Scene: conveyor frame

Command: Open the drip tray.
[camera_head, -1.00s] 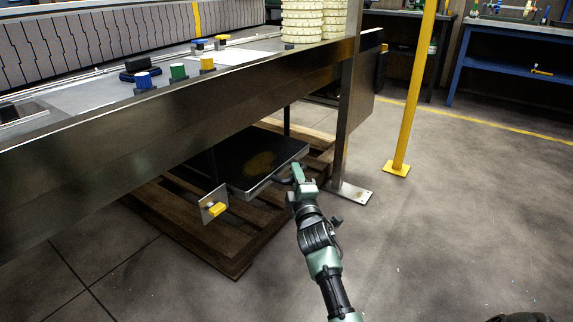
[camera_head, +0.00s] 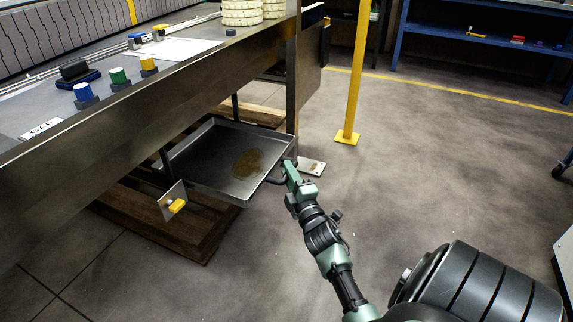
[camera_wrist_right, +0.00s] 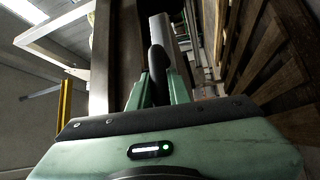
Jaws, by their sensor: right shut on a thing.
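The drip tray (camera_head: 205,180) is a shallow metal tray with a brown puddle in it, below the conveyor frame in the head view. It sticks out in front of the frame's lower side. My right gripper (camera_head: 287,168) is at the tray's front right corner, shut on its dark handle (camera_head: 275,180). In the right wrist view the handle (camera_wrist_right: 156,62) stands between the two green fingers (camera_wrist_right: 157,88). My left gripper is not in view.
The conveyor frame (camera_head: 150,105) overhangs the tray's back. A wooden pallet (camera_head: 185,232) lies below. A small plate with a yellow latch (camera_head: 176,206) hangs at left. A yellow post (camera_head: 353,90) stands to the right. The floor at right is open.

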